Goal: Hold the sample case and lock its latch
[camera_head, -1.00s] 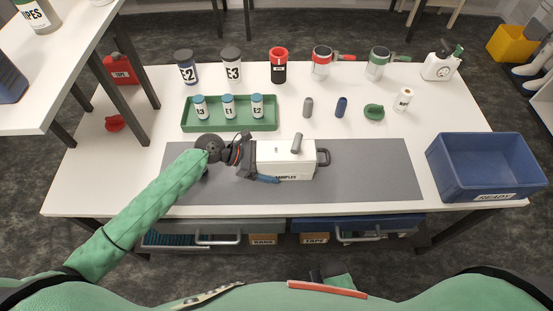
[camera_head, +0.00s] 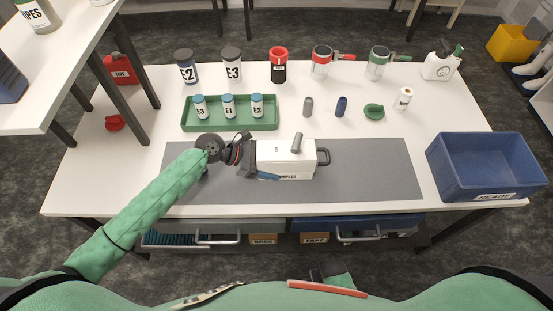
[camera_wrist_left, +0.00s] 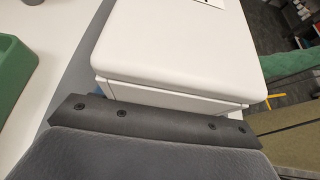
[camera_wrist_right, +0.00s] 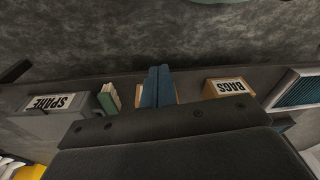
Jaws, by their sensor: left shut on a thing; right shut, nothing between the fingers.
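The white sample case (camera_head: 287,160) lies on the grey mat (camera_head: 375,172), its label on the front side. A grey lever-like piece (camera_head: 297,143) sticks up from its lid; I cannot tell whether this is the latch or how it is set. A dark loop handle (camera_head: 323,157) is at its right end. My left gripper (camera_head: 268,168) is shut on the case from its left end, a blue finger against the front and partly over the label. The case's white body also fills the left wrist view (camera_wrist_left: 180,50). My right gripper (camera_wrist_right: 160,80) is shut and empty, away from the case.
A green tray (camera_head: 190,125) with several small bottles stands behind the case. A blue READY bin (camera_head: 490,180) is at the right. Drawers (camera_head: 340,228) are under the front edge. The mat right of the case is clear.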

